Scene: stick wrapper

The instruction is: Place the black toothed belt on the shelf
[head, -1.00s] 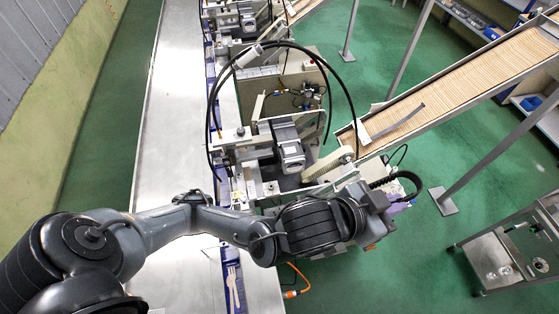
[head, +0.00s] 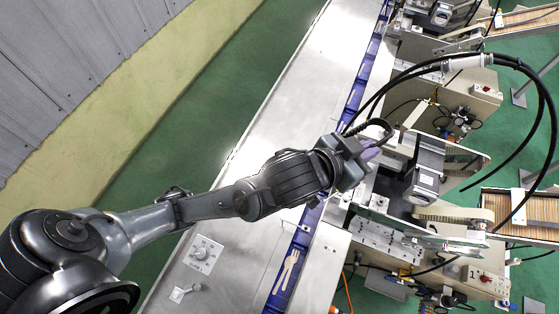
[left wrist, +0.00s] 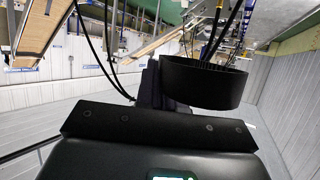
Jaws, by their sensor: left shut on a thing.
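The black toothed belt (left wrist: 205,84) is a wide dark closed loop beside the fingers of my left gripper (left wrist: 165,85) in the left wrist view. My left gripper is shut on it. In the head view, my left gripper (head: 369,150) is above the right edge of the long metal table, near the machines. A black arc (head: 374,123) at its tip looks like the belt. I cannot make out the shelf in the present views. My right gripper is not in view.
A long metal table (head: 285,120) runs diagonally, with a blue channel (head: 350,112) along its right side. Wooden forks (head: 287,268) lie in the channel. A machine (head: 425,175) and a large black cable hoop (head: 549,110) stand to the right. Green floor lies left of the table.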

